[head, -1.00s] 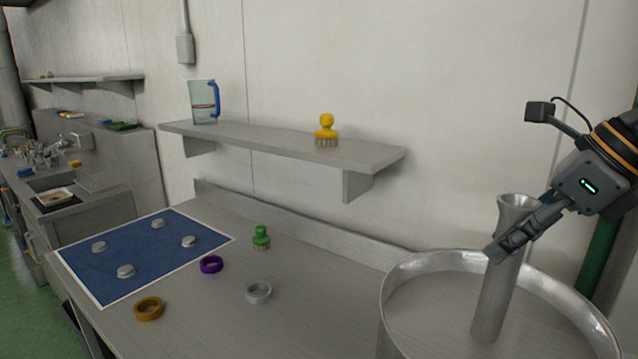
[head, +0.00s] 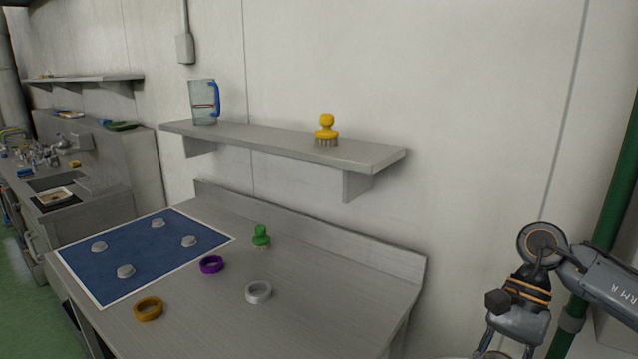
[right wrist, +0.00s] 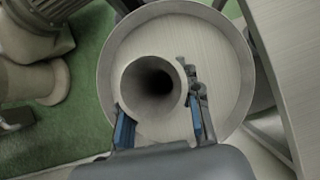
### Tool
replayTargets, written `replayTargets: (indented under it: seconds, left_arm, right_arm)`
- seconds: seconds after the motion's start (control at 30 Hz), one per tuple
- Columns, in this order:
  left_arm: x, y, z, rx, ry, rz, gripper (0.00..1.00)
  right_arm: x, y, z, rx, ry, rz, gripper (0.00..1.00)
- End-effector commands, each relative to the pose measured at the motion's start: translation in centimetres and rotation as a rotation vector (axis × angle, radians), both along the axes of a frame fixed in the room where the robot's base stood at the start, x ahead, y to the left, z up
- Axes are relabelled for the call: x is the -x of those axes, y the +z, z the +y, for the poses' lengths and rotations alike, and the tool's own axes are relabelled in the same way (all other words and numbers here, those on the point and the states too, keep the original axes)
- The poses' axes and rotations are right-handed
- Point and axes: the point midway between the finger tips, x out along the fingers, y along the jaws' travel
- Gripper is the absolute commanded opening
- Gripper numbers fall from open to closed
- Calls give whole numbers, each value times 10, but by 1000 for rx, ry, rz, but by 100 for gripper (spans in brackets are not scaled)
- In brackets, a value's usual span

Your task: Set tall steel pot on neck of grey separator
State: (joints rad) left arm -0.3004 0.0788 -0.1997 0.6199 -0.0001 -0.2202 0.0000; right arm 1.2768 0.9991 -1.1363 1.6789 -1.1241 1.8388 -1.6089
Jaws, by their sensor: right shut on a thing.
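The tall steel pot (right wrist: 222,60) shows in the right wrist view as a wide round pan with a flared tube (right wrist: 126,72) standing up in its middle. My right gripper (right wrist: 157,98) is shut on this tube, one finger on each side below its dark open mouth. In the head view the right arm is at the lower right, and its jaws and the pot are cut off by the bottom edge. Anything under the pot is hidden. I cannot pick out the separator's neck. My left gripper is not in view.
In the right wrist view a grey machine (right wrist: 35,45) stands on green floor left of the pot, and a worktop edge (right wrist: 285,70) runs close on the right. In the head view a steel table (head: 330,285) holds rings, a green brush and a blue mat.

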Motion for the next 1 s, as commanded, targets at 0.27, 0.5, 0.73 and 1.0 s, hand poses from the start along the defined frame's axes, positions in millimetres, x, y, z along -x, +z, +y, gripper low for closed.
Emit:
replayTargets:
  seconds: [0.27, 0.5, 0.73, 1.0]
  left_arm:
    - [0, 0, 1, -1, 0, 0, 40]
    - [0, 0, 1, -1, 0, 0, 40]
    - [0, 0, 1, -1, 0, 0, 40]
    - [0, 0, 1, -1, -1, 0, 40]
  right_arm:
    - [24, -41, -6, -3, 319, -6, 0]
    - [38, -62, -9, -4, 475, -7, 0]
    - [47, -73, -11, -5, 564, -8, 0]
    - [48, -76, 0, -5, 615, -10, 0]
